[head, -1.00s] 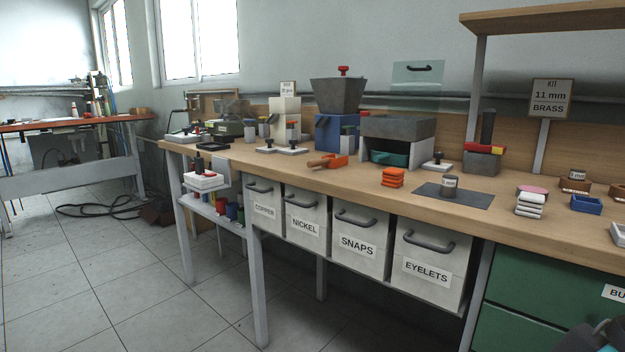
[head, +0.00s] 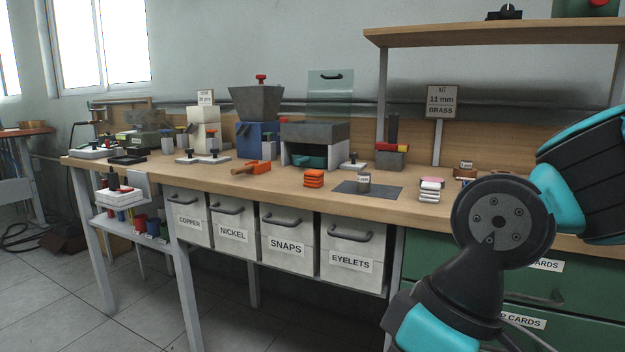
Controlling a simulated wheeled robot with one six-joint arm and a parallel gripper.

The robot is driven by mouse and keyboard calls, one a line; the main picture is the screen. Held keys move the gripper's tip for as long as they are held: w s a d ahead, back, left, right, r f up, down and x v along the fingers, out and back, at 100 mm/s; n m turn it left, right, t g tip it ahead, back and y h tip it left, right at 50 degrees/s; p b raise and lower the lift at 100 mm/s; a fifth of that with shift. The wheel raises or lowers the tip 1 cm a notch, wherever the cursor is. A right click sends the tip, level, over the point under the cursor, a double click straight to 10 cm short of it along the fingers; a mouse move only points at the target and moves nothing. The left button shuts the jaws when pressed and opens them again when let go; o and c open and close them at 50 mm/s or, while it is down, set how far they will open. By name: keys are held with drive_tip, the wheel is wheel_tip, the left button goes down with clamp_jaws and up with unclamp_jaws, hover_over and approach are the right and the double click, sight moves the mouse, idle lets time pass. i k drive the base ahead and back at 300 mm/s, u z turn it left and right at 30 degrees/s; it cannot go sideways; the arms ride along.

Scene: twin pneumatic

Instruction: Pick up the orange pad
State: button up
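A small stack of orange pads (head: 314,178) lies on the wooden workbench (head: 225,180), near its front edge and left of a dark grey mat. The pads look like several flat pieces piled up; I cannot tell them apart clearly at this size. My arm shows at the right of the head view, dark grey with teal covers, in front of the bench. My gripper is outside the view, so its fingers do not show. The stack is apart from the visible arm links.
A dark mat (head: 385,190) with a small labelled weight (head: 363,182) lies right of the stack, then a white stack (head: 429,193). An orange-handled tool (head: 251,168) lies left. Behind stands a grey press-like block (head: 315,132). Labelled bins (head: 286,232) hang below the bench edge.

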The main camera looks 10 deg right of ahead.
sight(314, 178)
drive_tip(key=u, duration=0.2)
drive_tip(key=i, duration=1)
drive_tip(key=z, duration=0.3)
